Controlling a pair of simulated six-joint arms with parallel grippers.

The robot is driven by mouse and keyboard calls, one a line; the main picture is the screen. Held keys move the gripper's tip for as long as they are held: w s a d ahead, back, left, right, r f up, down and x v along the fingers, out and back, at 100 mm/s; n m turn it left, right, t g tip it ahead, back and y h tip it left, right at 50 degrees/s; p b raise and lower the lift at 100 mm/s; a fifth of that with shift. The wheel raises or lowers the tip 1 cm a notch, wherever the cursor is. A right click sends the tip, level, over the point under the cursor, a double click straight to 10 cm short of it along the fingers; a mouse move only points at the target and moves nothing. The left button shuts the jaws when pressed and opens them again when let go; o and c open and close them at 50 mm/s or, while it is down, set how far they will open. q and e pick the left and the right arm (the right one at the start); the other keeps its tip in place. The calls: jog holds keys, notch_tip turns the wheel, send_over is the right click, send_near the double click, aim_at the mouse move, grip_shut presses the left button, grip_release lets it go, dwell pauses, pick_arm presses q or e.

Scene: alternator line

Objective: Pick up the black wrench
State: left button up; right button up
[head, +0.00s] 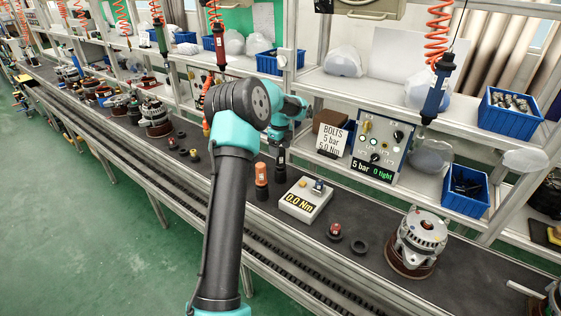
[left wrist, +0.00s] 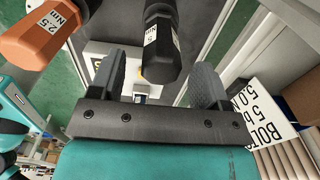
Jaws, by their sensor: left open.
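The black wrench (head: 280,168) stands upright on the dark bench, right beside the orange one, in the head view. In the left wrist view the black wrench (left wrist: 160,45), with a white label, reaches in from the top, and its end lies between the two fingers in the picture. My left gripper (left wrist: 160,78) is open, with a gap visible on both sides of the wrench. My right gripper is not in view.
An orange wrench (head: 261,180) stands close to the left; its label in the wrist view (left wrist: 45,32) reads 2.5 Nm. A white torque display (head: 305,200) is to the right, a BOLTS sign (head: 332,138) behind. An alternator (head: 416,243) stands further right.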

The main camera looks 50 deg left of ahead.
aim_at(280, 165)
pick_arm(q)
jog(key=shift+f, duration=1.8)
jog(key=shift+c, duration=0.5)
jog(key=shift+w, duration=0.1)
jog(key=c, duration=0.9)
